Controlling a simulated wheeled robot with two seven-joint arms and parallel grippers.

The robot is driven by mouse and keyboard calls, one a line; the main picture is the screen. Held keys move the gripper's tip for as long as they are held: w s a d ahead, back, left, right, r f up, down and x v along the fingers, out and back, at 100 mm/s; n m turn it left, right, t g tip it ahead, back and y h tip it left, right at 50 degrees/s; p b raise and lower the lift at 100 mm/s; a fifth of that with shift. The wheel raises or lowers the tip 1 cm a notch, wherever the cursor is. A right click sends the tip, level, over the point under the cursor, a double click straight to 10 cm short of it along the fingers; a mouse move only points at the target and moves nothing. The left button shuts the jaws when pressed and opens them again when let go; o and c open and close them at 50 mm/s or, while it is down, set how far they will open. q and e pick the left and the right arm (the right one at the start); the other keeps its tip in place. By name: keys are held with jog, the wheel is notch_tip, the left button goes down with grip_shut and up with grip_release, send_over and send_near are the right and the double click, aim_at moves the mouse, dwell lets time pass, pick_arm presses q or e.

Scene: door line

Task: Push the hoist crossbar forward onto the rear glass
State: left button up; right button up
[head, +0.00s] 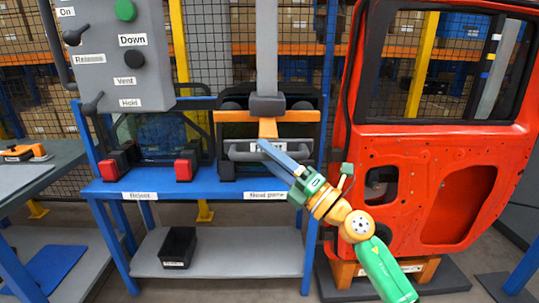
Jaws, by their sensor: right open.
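The hoist hangs on a grey vertical post (267,45). Its orange crossbar (236,116) lies level below a dark grey block, with dark round pads near both ends. A grey handle bar (240,152) with a partly covered label is below the crossbar. The dark-framed rear glass (305,140) stands behind the hoist above the "Next pane" label, mostly hidden. My right gripper (268,149) is open, its long fingers reaching to the handle bar from the lower right. I cannot tell whether they touch. My left gripper is out of view.
A blue rack (168,187) bears the panes; its left slot reads "Reject". A grey control box (120,50) with levers hangs at upper left. A red door (440,150) stands close on the right. A black bin (178,247) sits on the lower shelf.

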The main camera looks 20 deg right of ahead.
grip_shut()
jog(key=shift+r, duration=0.1)
dwell(1.2)
